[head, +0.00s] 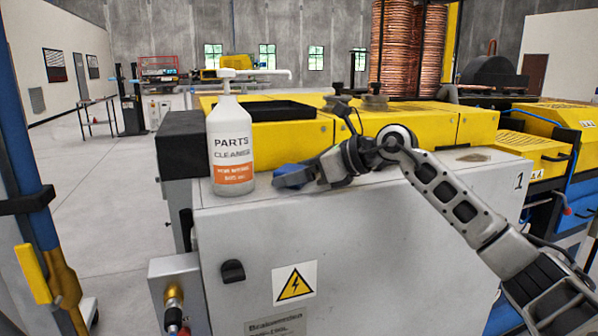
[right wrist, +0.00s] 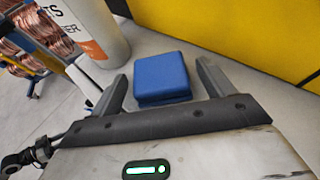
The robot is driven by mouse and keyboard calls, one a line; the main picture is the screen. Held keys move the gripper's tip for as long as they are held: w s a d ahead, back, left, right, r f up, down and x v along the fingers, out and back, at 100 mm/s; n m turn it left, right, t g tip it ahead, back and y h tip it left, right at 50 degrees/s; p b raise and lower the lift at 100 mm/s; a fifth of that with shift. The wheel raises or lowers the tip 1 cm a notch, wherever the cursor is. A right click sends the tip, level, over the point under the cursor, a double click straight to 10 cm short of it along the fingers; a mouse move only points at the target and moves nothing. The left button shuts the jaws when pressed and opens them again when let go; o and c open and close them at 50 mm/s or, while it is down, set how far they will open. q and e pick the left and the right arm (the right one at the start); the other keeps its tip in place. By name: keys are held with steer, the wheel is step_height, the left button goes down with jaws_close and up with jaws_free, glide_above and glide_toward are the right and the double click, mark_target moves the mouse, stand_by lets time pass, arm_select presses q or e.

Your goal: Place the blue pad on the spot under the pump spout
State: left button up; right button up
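A white pump bottle (head: 230,145) labelled "PARTS CLEANER" stands upright on the left front of the grey cabinet top. Its pump spout (head: 270,73) points right. The blue pad (head: 291,177) lies on the cabinet top, just right of the bottle's base. My right gripper (head: 301,176) is low over the cabinet top at the pad. In the right wrist view the blue pad (right wrist: 162,76) shows between the two spread fingers, with a gap on each side. The gripper partly hides the pad in the head view. My left gripper is not in view.
The grey cabinet (head: 350,245) has its front edge close to me. Yellow machine housings (head: 385,122) stand behind its top. A brown stain (head: 474,157) marks the top's right part. The top is bare right of my right wrist. A blue post (head: 25,150) stands at far left.

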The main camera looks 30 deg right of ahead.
steer(key=shift+r, duration=0.1)
steer(key=shift+r, duration=0.25)
arm_select(q)
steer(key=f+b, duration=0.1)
steer(key=b, duration=0.3)
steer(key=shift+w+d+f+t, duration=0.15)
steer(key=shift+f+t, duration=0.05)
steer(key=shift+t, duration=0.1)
arm_select(e)
steer(key=v, duration=1.2)
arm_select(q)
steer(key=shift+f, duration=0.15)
arm_select(e)
steer(key=shift+f, duration=0.15)
